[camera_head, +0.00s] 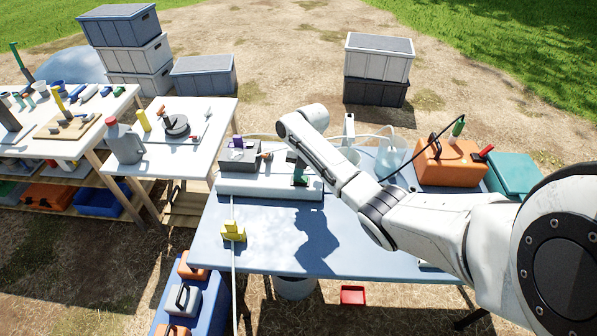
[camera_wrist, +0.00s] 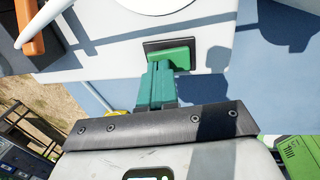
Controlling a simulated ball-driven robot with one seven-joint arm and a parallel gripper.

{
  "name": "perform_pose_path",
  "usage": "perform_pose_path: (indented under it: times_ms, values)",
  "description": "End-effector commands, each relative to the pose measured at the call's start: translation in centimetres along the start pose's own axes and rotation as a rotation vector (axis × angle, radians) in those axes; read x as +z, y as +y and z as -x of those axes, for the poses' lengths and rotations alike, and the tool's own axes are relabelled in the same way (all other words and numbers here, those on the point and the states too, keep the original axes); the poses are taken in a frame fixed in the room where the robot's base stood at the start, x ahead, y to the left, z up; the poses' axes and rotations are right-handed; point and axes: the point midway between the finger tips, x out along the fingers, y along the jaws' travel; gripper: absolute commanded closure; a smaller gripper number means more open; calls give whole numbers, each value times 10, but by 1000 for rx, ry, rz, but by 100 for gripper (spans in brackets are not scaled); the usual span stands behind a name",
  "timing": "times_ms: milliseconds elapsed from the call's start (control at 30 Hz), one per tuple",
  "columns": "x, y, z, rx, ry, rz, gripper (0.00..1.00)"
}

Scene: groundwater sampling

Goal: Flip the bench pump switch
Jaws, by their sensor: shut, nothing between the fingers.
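The bench pump switch (camera_wrist: 180,57) shows in the wrist view as a green rocker on a dark plate, set on a white panel (camera_wrist: 100,57). In the head view the switch cannot be made out clearly near my gripper. My gripper (camera_wrist: 160,68) has teal fingers that are shut with nothing between them. Their tips lie right at the near left edge of the green rocker; I cannot tell whether they touch it. In the head view my gripper (camera_head: 300,172) hangs low over the white panel (camera_head: 250,187) on the blue bench (camera_head: 300,255).
A grey box with an orange-handled lever (camera_head: 265,156) stands left of my gripper. A yellow clip (camera_head: 232,231) sits at the bench's left edge on a thin tube. An orange case (camera_head: 440,165) stands at the right. The bench front is largely clear.

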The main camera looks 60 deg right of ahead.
Motion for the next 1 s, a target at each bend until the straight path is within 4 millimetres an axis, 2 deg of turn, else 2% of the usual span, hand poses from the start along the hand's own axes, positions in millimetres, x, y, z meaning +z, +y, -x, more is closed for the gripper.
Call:
perform_pose_path:
  times_ms: [67,433,800,1000]
  values:
    - [0,4,-8,-50,0,6,100]
    - [-2,-1,-7,-57,4,-2,100]
    - [-3,-17,-5,-62,9,-5,100]
    - [-3,-18,-5,-63,9,-4,100]
